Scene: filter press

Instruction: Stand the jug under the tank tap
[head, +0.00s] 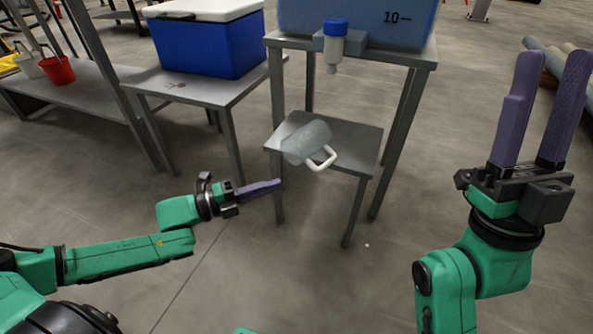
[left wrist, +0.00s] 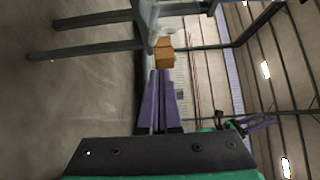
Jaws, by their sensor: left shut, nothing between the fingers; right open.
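The jug (head: 304,141), grey and translucent with a white handle, appears to lie on its side on the lower shelf (head: 355,138) of a grey metal stand. The blue tank (head: 360,18) sits on the stand's top. Its tap (head: 334,45), with a blue cap and white body, hangs over the front edge above the jug. My left gripper (head: 278,184) is shut and empty, left of and below the jug, by the stand's front left leg. Its shut fingers also show in the left wrist view (left wrist: 160,78). My right gripper (head: 552,65) is open and empty, raised at the right.
A blue cooler (head: 207,45) with a white lid stands on a grey table (head: 190,92) left of the stand. A red bucket (head: 58,70) is on a low bench at the far left. Pipes (head: 555,65) lie at the far right. The floor before the stand is clear.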

